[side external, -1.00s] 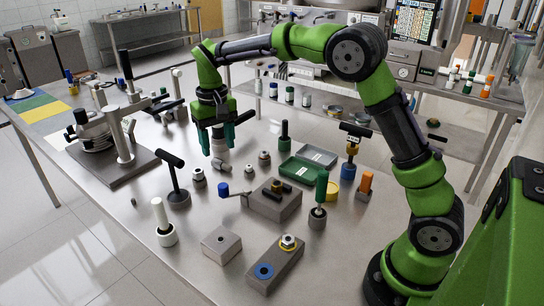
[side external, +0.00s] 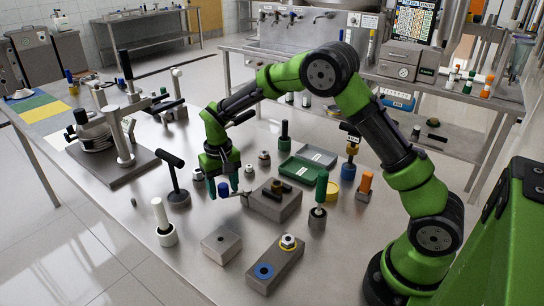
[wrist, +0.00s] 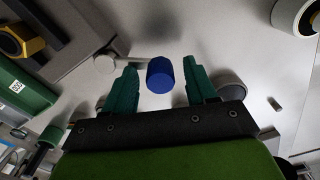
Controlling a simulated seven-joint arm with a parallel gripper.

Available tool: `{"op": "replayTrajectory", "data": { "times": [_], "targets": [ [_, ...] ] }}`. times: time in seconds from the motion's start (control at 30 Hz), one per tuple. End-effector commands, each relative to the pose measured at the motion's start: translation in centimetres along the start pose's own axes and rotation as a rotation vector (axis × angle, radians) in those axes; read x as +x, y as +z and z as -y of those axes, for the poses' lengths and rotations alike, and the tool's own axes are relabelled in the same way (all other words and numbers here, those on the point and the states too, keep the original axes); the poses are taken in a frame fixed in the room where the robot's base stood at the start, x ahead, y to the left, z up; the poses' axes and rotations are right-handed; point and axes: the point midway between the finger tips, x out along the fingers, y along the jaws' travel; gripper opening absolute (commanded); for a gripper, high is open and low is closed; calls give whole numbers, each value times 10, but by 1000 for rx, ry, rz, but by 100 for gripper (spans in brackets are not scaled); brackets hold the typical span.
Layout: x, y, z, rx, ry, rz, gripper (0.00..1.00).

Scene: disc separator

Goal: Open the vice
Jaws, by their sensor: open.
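The vice (side external: 279,201) is a grey metal block with dark parts on top, standing mid-table in the side view. A thin grey crank arm leads from its left side to a blue handle knob (side external: 223,189). My gripper (side external: 222,183) points down over this knob, with its green fingers open on either side. In the wrist view the blue knob (wrist: 160,75) lies between the two green fingertips, with a visible gap on both sides. The crank arm (wrist: 122,61) runs left from it toward the vice. Nothing is held.
A green tray (side external: 283,173) lies behind the vice. A green-handled tool (side external: 320,199) stands to its right. A grey block (side external: 221,245) and a longer block with a blue ring (side external: 264,270) lie in front. A black T-handled tool (side external: 174,181) stands left of my gripper.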

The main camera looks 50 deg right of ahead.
Motion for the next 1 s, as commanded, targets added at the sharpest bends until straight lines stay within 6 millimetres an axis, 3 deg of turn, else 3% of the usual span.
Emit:
{"op": "replayTrajectory", "data": {
  "times": [0.1,0.47,1.0],
  "targets": [
    [0,0,0,0,0,0,53],
    [-1,0,0,-1,0,0,0],
    [-1,-6,-1,77,0,-3,0]
  ]
}}
